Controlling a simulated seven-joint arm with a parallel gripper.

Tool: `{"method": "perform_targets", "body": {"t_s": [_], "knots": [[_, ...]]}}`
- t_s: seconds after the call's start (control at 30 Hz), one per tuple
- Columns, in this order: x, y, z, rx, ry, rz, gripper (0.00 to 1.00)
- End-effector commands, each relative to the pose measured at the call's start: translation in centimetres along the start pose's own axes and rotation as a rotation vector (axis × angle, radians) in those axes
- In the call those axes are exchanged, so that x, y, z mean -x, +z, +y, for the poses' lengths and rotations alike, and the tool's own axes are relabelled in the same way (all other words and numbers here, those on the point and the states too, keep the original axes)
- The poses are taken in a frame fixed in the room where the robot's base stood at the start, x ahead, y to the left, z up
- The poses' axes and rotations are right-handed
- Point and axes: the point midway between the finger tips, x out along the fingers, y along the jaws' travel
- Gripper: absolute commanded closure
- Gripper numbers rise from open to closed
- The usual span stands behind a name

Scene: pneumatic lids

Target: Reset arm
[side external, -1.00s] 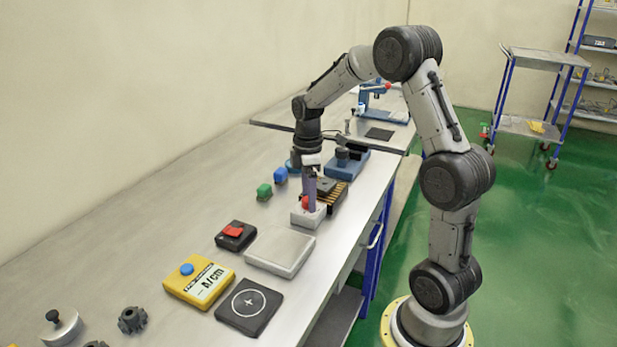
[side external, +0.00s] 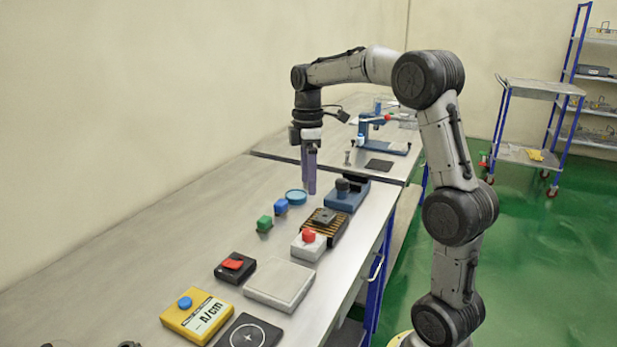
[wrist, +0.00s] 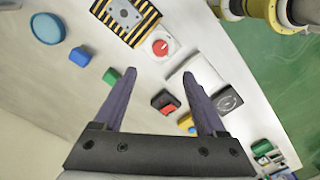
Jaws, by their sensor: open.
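My gripper (side external: 309,172) hangs above the workbench with its purple fingers pointing down. In the wrist view my gripper (wrist: 165,95) has its two fingers well apart with nothing between them, so it is open and empty. A white box with a red button (side external: 309,237) sits on the bench below and nearer the camera, apart from the fingers. It also shows in the wrist view (wrist: 160,47). A black and yellow striped fixture (side external: 338,223) with a grey block on it stands beside that box. A blue round lid (side external: 296,196) lies on the bench near a blue fixture (side external: 346,196).
A green block (side external: 264,223) and a blue block (side external: 281,206) lie left of the striped fixture. A grey plate (side external: 280,284), a black box with a red switch (side external: 235,266) and a yellow device (side external: 196,316) lie nearer the camera. A wall bounds the left side.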

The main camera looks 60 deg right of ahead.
Motion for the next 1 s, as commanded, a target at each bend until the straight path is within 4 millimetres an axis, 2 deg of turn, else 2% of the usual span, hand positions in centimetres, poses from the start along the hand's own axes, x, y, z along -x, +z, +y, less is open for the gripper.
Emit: {"method": "perform_targets", "body": {"t_s": [0.23, 0.33, 0.37, 0.5, 0.67, 0.8, 0.9, 1.0], "knots": [[0.2, -0.6, -0.3, 0.016, 0.007, 0.002, 0.27], [2.4, -1.9, -1.8, 0.063, 0.057, 0.023, 0.27], [3.1, -2.2, -2.7, 0.081, 0.072, 0.029, 0.27], [5.7, -3.1, -8.8, 0.160, 0.147, 0.068, 0.27], [6.2, -2.5, -15.7, 0.118, 0.229, 0.147, 0.27], [4.7, -1.0, -20.9, 0.002, 0.276, 0.245, 0.27], [2.5, 0.4, -23.9, -0.126, 0.286, 0.327, 0.27], [-0.1, 1.7, -25.7, -0.288, 0.272, 0.401, 0.27]]}}
